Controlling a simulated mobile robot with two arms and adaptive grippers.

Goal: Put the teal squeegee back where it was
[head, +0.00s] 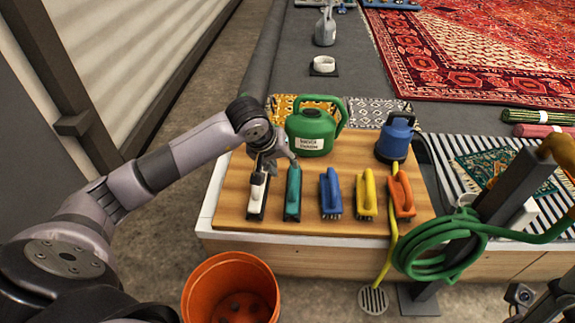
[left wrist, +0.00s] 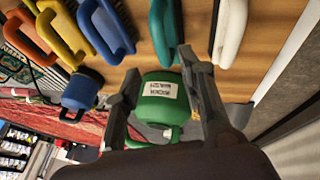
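The teal squeegee (head: 292,192) lies on the wooden board (head: 270,226), between a white-handled tool (head: 257,193) and a blue brush (head: 330,192). In the left wrist view the teal handle (left wrist: 163,30) is just beyond my fingertips, with the white handle (left wrist: 231,30) to its right. My left gripper (head: 275,163) is over the back end of the teal and white tools. In the left wrist view its fingers (left wrist: 158,66) are apart with nothing held between them. Whether a finger touches a tool I cannot tell. My right gripper's fingers do not show.
A green watering can (head: 311,131) stands right behind the tools, and a blue pump (head: 394,139) at the back right. Yellow (head: 366,192) and orange (head: 401,194) brushes lie to the right. An orange bucket (head: 231,290) and a coiled green hose (head: 440,251) are in front.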

